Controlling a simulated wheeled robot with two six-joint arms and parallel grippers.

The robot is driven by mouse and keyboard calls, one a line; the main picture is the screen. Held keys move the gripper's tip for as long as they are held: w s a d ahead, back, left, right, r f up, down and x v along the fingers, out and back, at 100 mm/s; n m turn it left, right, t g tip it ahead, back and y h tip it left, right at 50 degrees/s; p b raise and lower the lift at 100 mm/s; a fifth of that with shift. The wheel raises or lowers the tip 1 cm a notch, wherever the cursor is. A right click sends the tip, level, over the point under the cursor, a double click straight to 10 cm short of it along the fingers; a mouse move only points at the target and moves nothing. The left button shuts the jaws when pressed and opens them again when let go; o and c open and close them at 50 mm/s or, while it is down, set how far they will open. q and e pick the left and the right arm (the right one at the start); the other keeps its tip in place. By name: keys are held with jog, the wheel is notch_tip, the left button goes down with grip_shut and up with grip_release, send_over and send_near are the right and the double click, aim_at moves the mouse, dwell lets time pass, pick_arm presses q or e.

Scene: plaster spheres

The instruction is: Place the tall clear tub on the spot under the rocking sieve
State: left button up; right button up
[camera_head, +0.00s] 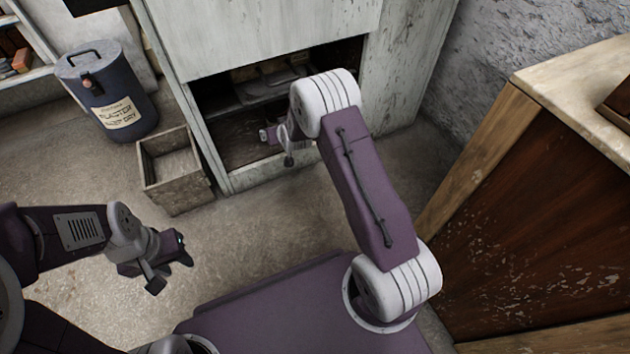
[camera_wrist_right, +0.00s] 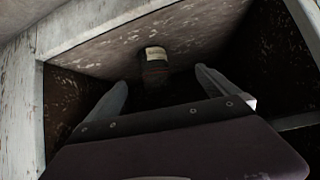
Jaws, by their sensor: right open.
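My right arm reaches into the open cabinet, and its gripper (camera_head: 270,135) shows small at the opening in the head view. In the right wrist view the right gripper (camera_wrist_right: 163,85) is open, with nothing between its fingers. A small upright container with a pale label (camera_wrist_right: 156,58) stands in the dark cabinet beyond the fingertips. Its lower part is in shadow, and I cannot tell whether it is the tall clear tub. My left gripper (camera_head: 170,270) is open and empty above the floor. I cannot make out the rocking sieve or the spot under it.
The cabinet (camera_head: 255,40) has pale worn walls close around the right gripper. A wooden crate (camera_head: 172,172) and a dark blue plaster bin (camera_head: 112,95) stand left of it. A wooden counter (camera_head: 540,190) is on the right.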

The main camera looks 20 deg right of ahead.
jog(key=s+r+g, duration=0.3)
jog(key=s+g, duration=0.2)
jog(key=s, duration=1.2)
jog(key=s+r+g, duration=0.4)
jog(key=s, duration=1.4)
notch_tip(320, 180, up, 58)
jog(key=p, duration=5.8)
jog(key=shift+w+a+n+y, duration=0.2)
jog(key=shift+a+n+y, duration=0.05)
jog(key=shift+n+y, duration=0.15)
